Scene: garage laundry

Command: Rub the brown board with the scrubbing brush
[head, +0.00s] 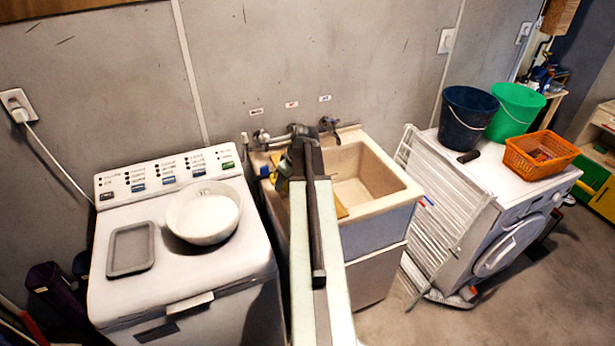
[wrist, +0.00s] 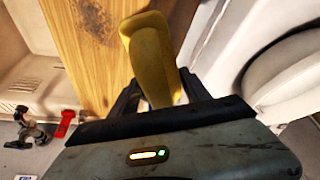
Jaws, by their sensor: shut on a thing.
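My gripper (wrist: 158,90) is shut on the yellow scrubbing brush (wrist: 150,50), which stands up between the fingers in the wrist view. Its bristles are hidden. In the head view only a narrow strip of the board (head: 340,209) shows at the left side of the sink, to the right of my arm. My arm hides most of the board and the gripper there.
The sink (head: 400,197) has taps (head: 262,136) at its back. A white bowl (head: 203,212) and grey tray (head: 131,248) sit on the left washer. A drying rack (head: 440,215) stands right of the sink. Buckets (head: 468,112) and an orange basket (head: 540,155) sit on the right machine.

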